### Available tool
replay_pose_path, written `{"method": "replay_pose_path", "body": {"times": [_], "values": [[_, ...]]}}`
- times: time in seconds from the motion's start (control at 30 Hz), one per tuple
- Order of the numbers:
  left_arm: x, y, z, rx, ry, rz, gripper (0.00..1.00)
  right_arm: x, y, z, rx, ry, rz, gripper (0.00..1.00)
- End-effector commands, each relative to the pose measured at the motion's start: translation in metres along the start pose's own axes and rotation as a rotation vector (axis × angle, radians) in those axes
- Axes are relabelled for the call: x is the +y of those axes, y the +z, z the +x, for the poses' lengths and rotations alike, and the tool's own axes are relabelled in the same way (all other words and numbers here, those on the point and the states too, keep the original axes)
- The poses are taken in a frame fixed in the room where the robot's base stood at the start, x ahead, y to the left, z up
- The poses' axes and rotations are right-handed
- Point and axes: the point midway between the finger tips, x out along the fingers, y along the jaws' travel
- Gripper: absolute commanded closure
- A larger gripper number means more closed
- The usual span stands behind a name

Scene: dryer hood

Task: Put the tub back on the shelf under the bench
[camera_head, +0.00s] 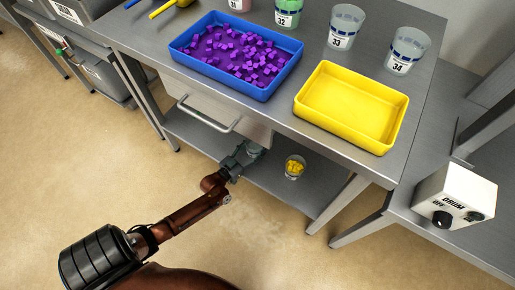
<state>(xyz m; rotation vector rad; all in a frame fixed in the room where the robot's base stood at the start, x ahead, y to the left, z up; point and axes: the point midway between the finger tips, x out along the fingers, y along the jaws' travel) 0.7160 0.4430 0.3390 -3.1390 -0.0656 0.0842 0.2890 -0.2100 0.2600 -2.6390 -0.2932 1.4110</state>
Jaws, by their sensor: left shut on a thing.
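My left gripper (243,156) reaches in under the bench (284,98), just below the drawer front, over the shelf (314,190). It is shut on a small greyish thing (256,149), which looks like the tub. The drawer and the gripper hide most of it, and I cannot tell whether it touches the shelf. A clear tub with yellow pieces (295,166) stands on the shelf to the right, apart from the gripper. My right gripper is not in view.
On the bench stand a blue tray of purple cubes (188,50), an empty yellow tray (350,106) and several numbered tubs, including 33 (343,27) and 34 (407,50). The drawer handle (208,120) juts out above my arm. A DRUM switch box (454,196) is at right.

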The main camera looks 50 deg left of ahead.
Motion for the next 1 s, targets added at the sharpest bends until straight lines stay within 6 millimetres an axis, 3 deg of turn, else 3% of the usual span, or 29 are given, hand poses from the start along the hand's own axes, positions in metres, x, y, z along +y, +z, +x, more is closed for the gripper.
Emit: {"method": "replay_pose_path", "body": {"times": [0.37,0.4,0.6,1.0], "values": [[-0.0002,0.0029,0.0006,0.002,0.0,0.001,0.77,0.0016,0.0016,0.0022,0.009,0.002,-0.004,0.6],[-0.0002,0.0022,0.0005,0.002,-0.001,0.0,0.42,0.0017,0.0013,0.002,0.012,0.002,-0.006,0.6],[-0.0002,0.0016,0.0005,0.002,0.0,0.0,0.28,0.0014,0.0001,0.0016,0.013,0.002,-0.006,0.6],[-0.0002,-0.0041,0.0003,0.004,0.0,0.0,0.27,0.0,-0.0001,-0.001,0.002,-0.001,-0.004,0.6]]}}
